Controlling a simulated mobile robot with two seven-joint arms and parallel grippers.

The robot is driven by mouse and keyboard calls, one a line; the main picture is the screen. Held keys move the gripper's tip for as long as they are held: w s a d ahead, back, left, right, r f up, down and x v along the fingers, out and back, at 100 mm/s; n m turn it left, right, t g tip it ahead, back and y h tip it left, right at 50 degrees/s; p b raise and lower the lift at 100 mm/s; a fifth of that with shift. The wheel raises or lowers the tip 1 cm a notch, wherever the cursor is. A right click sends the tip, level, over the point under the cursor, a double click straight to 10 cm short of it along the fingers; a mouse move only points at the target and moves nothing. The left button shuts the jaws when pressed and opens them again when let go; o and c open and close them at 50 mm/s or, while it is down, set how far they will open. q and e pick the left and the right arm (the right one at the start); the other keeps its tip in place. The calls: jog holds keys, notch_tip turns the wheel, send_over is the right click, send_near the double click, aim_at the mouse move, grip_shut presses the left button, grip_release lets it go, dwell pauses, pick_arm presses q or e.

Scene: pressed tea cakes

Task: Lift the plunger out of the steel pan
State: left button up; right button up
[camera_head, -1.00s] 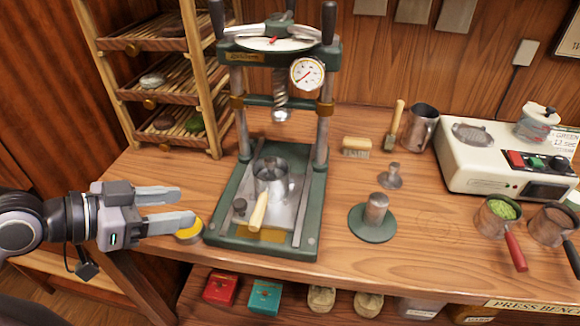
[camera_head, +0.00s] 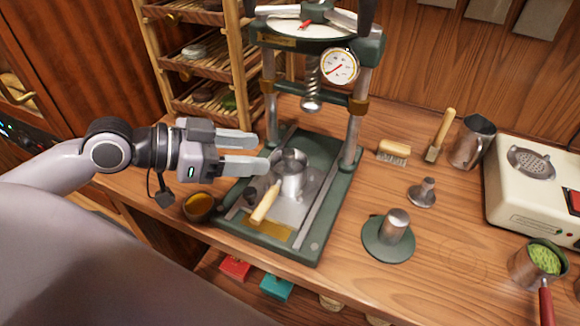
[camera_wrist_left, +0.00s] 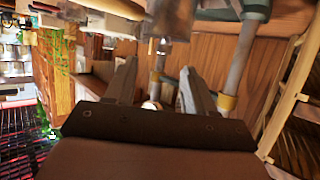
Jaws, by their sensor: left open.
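The steel pan (camera_head: 292,183) stands on the green press's bed, under the screw, with a pale wooden handle (camera_head: 265,203) pointing toward the front. Grey metal shows at the pan's top, but I cannot clearly tell the plunger from the pan there. My left gripper (camera_head: 262,153) comes in from the left, its two fingers open and empty. Its tips are close to the left of the pan's upper part, apparently apart from it. In the left wrist view the open fingers (camera_wrist_left: 157,75) show, with blurred steel beyond them. My right gripper is not in view.
The press (camera_head: 356,160) has upright posts around the pan and a screw (camera_head: 312,92) above. A bowl (camera_head: 199,206) sits at the front left. A steel stamp on a green disc (camera_head: 389,245) stands to the right.

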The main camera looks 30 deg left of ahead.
aim_at(284, 153)
pick_arm(q)
jog(key=shift+w+p+x, duration=0.2)
jog(key=shift+p+x, duration=0.1)
jog(key=shift+x, duration=2.4)
jog(key=shift+a, duration=0.15)
grip_shut()
